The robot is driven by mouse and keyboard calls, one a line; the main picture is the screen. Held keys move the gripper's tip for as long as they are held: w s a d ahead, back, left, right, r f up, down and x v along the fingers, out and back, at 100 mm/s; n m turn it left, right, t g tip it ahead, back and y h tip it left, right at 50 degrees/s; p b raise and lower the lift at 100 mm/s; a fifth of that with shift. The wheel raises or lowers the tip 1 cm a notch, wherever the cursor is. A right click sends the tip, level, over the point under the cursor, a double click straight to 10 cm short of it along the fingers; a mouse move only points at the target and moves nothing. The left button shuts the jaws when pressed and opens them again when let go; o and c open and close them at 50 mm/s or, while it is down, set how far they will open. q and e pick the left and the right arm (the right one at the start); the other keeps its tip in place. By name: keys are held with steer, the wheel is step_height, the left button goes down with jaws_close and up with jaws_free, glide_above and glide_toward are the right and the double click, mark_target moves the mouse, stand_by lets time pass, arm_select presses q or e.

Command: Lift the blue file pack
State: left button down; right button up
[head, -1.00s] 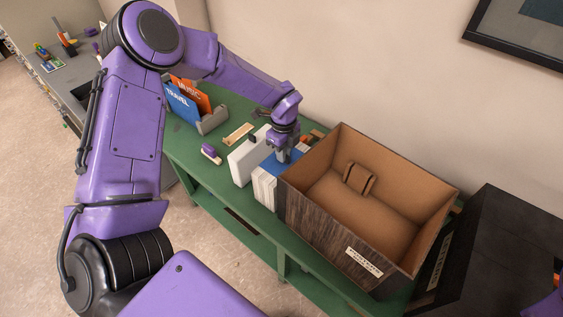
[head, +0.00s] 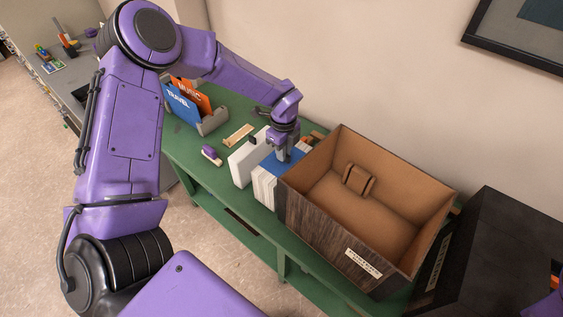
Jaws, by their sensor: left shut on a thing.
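The blue file pack (head: 268,171) stands on the green table between a white file (head: 244,161) and the open wooden box. Its top is blue and its near side shows white pages. My left gripper (head: 283,156) comes down from above and is shut on the top of the blue file pack. The fingertips are partly hidden against the pack. The pack looks upright, and I cannot tell whether its bottom is clear of the table. My right gripper does not show.
The open box (head: 328,239) stands close on the right, with a small brown block (head: 358,180) inside. A dark box (head: 490,255) is farther right. A purple-and-white brush-like item (head: 212,155), a wooden piece (head: 238,136) and a holder with travel and music files (head: 187,106) are to the left.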

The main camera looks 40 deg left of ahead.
arm_select(q)
steer(key=shift+r+p, duration=1)
steer(key=shift+r, duration=0.95)
